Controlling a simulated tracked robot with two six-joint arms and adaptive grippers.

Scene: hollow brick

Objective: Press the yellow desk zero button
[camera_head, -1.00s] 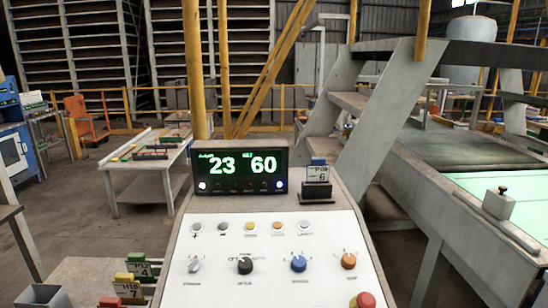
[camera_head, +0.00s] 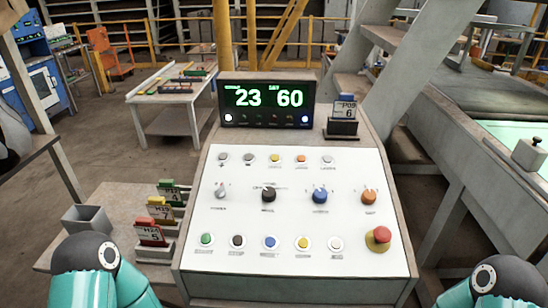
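The control desk (camera_head: 190,225) stands in front of me with a sloping white panel (camera_head: 245,215). One yellow button (camera_head: 275,158) is in the upper button row, between a grey button and an orange one. A second yellow button (camera_head: 303,243) is in the bottom row, between a blue button (camera_head: 270,242) and a white one (camera_head: 336,244). The labels are too small to tell which is the zero button. Teal arm parts of mine show at the lower left and lower right corners. Neither gripper is in view. Nothing touches the panel.
A display (camera_head: 265,103) reading 23 and 60 stands at the desk's back, with a card holder (camera_head: 343,120) beside it. Knobs (camera_head: 320,195) and a red stop button (camera_head: 379,236) rise from the panel. Card holders (camera_head: 152,238) and a grey bin (camera_head: 88,221) stand at left.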

